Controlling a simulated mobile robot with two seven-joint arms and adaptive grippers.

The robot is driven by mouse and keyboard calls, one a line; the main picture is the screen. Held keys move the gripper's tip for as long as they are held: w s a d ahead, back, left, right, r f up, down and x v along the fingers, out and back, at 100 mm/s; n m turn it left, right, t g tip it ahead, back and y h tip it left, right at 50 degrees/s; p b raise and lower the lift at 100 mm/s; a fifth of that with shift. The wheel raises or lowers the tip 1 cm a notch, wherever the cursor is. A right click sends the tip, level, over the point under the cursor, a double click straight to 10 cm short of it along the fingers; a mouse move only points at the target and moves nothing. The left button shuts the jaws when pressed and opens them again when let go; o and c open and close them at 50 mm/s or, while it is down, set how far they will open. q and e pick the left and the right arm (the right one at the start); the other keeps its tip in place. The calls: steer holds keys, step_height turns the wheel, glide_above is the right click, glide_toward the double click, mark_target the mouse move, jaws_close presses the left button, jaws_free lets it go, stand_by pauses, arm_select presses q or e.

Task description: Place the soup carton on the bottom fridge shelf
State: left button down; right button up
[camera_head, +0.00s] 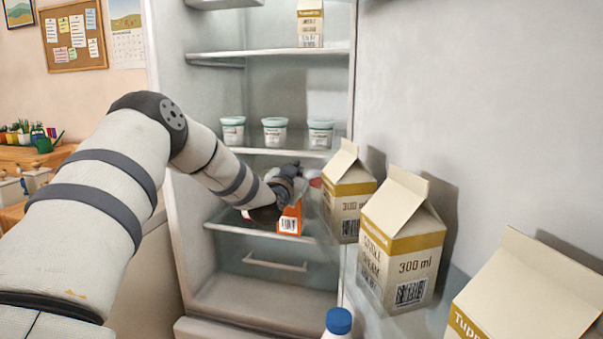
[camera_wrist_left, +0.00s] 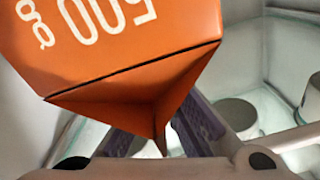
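The soup carton (camera_head: 290,218) is orange with a white barcode label. In the head view it is at the lowest glass shelf (camera_head: 262,232) of the fridge, near its front edge. Whether its base touches the shelf is hard to tell. My left gripper (camera_head: 296,186) reaches in from the left and is at the carton's top. In the left wrist view the carton (camera_wrist_left: 130,60) fills the upper left, its folded top pointing between my purple fingers (camera_wrist_left: 165,125). The fingers appear closed on it, their tips hidden behind it. My right gripper is not in view.
Several white tubs (camera_head: 275,132) stand on the shelf above. A carton (camera_head: 310,25) stands higher up. Cream cartons (camera_head: 402,245) line the door at right, close to my left gripper. A blue-capped bottle (camera_head: 338,322) is at the bottom. A drawer (camera_head: 275,264) lies below the shelf.

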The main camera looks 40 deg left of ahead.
arm_select(q)
steer(key=x, duration=0.2)
steer(key=f+x, duration=0.1)
steer(key=x, duration=0.2)
stand_by(0.5)
steer(key=shift+f, duration=0.1)
steer(key=c, duration=2.3)
jaws_free()
steer(key=shift+f, duration=0.2)
steer(key=o, duration=0.5)
steer(key=shift+r, duration=0.1)
